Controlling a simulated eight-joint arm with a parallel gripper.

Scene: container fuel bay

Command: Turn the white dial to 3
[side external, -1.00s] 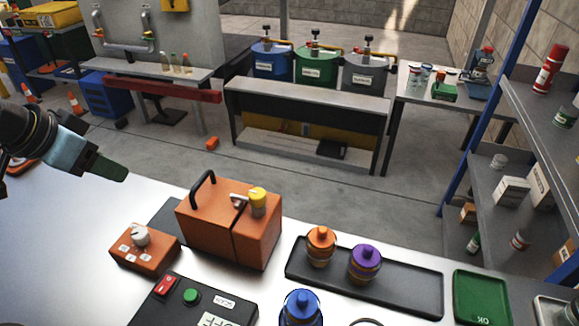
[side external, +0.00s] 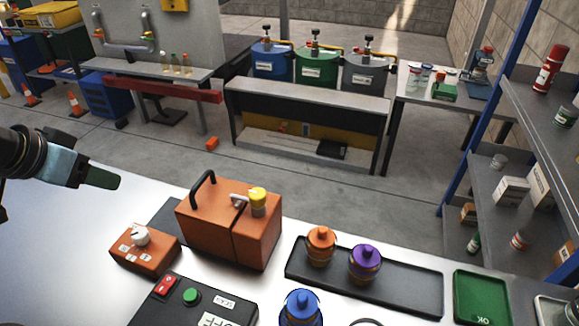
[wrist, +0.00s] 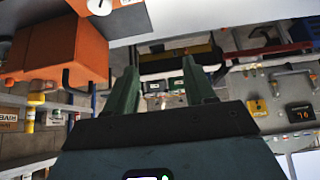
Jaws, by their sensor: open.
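The white dial (side external: 139,236) sits on top of a small orange box (side external: 144,256) at the lower left of the side view. White labels are on the box's top, too small to read, and I cannot tell which one the dial points to. My gripper (side external: 112,181) is at the left edge of the side view, above and to the left of the dial, apart from it. In the wrist view my gripper (wrist: 162,88) has its two green fingers spread with nothing between them. The white dial (wrist: 100,6) shows partly at that view's top edge.
A large orange case (side external: 218,228) with a black handle and yellow cap stands right of the dial box. A black panel (side external: 240,300) with red and green buttons lies in front. A black tray (side external: 400,285) holds orange and purple bottles. The left tabletop is clear.

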